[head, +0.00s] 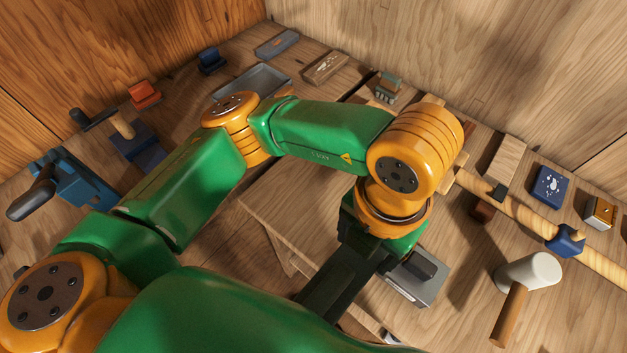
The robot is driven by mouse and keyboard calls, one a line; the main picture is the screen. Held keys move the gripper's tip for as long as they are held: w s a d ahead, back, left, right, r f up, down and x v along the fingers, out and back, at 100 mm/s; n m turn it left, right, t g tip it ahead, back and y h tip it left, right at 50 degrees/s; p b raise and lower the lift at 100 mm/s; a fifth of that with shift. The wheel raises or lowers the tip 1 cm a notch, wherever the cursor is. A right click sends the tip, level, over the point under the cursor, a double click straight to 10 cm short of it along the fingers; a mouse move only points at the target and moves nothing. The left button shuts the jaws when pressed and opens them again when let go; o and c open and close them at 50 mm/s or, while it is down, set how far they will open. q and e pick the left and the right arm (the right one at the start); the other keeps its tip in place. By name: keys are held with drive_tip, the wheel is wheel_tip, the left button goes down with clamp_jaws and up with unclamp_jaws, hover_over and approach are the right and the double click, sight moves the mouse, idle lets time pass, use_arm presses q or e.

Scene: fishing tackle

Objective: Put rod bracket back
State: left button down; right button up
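My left arm comes in from the left and bends over the bench. Its dark gripper (338,288) points down toward the bottom middle; its fingertips are not clearly visible. A pale rod (520,212) lies along the right side, with a blue bracket (567,240) around it and a dark brown block (482,210) beneath it. An orange-red bracket-like piece (143,95) and a dark blue one (210,61) stand at the upper left. I cannot tell which is the task's rod bracket. My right gripper is not in view.
A grey metal box (418,278) sits right beside my gripper. A white cylinder (528,271) with a wooden handle (509,316), a blue box (551,187) and a wooden block (505,158) are at right. A blue vise-like tool (75,180) is at left. Wooden walls close the back.

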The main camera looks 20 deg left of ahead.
use_arm(q)
drive_tip(key=w+a+f+p, duration=0.2)
drive_tip(key=w+a+f, duration=0.15)
drive_tip(key=a, duration=0.35)
hover_over(309, 224)
wheel_tip(309, 224, down, 6)
drive_tip(key=shift+w+a+f, duration=0.1)
drive_tip(key=shift+w+f, duration=0.05)
drive_tip(key=shift+f, duration=0.05)
wheel_tip(309, 224, down, 2)
drive_tip(key=shift+f+p, duration=0.2)
drive_tip(key=shift+p, duration=0.2)
drive_tip(key=shift+s+f, duration=0.1)
drive_tip(key=shift+s, duration=0.1)
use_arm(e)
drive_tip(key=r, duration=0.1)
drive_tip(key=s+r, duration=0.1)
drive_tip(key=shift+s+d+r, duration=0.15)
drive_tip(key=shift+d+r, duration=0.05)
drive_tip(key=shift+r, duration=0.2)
use_arm(q)
drive_tip(key=shift+f, duration=0.1)
